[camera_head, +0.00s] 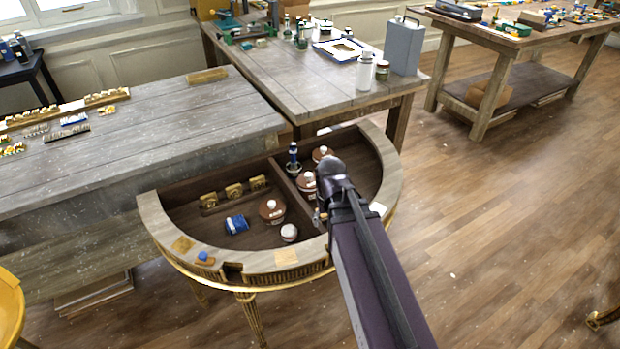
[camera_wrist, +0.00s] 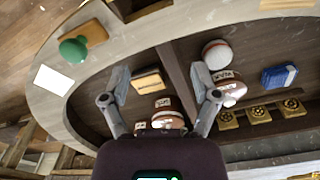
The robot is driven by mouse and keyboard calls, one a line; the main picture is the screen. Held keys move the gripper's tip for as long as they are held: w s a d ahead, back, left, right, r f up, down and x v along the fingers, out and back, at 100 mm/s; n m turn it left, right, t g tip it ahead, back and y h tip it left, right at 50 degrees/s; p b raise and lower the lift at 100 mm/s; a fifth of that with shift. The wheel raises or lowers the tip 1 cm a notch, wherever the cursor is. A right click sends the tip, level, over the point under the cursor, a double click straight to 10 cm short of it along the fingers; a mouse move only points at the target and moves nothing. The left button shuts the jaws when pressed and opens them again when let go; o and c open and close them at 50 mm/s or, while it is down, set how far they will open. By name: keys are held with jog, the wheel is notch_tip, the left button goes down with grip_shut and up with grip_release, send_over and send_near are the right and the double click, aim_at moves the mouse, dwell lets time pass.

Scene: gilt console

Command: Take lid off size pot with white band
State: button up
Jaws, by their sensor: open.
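Several brown pots with pale bands or labels stand inside the half-round console; I cannot surely read which one is the size pot. Two are in the right compartment, a nearer one (camera_head: 306,181) and a farther one (camera_head: 321,153). In the wrist view a white-banded pot (camera_wrist: 166,103) and another below it (camera_wrist: 168,122) show between my fingers. My gripper (camera_wrist: 162,78) is open and empty above the console, hiding part of the right compartment.
A wooden divider (camera_wrist: 176,77) splits the console. The left compartment holds a blue bundle (camera_head: 237,224) and gold pieces (camera_head: 234,190). A tan block (camera_wrist: 148,82) lies in the right one. The rim carries a green knob (camera_wrist: 73,49) and white card (camera_wrist: 53,80).

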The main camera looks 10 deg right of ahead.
jog(key=w+r+t+p, duration=0.1)
jog(key=w+r+p, duration=0.2)
jog(key=w, duration=0.8)
jog(key=w+a+r+t+p, duration=0.1)
jog(key=w+r+t+p, duration=0.1)
jog(key=w, duration=0.9)
notch_tip(320, 180, up, 3)
jog(key=shift+w+a+f+m+p, duration=0.15)
jog(key=shift+m+p, duration=0.15)
jog(key=shift+p, duration=0.35)
jog(key=shift+f, duration=0.1)
jog(key=b, duration=0.8)
send_near(309, 174)
jog(key=x, duration=0.5)
jog(key=shift+w+a, duration=0.25)
jog(key=shift+a, duration=0.05)
jog(key=b+x, duration=0.3)
jog(key=shift+s+d+f+b, duration=0.15)
jog(key=shift+d+f+b, duration=0.1)
jog(key=shift+b, duration=0.15)
jog(key=shift+b+x, duration=0.8)
jog(key=shift+x, duration=0.05)
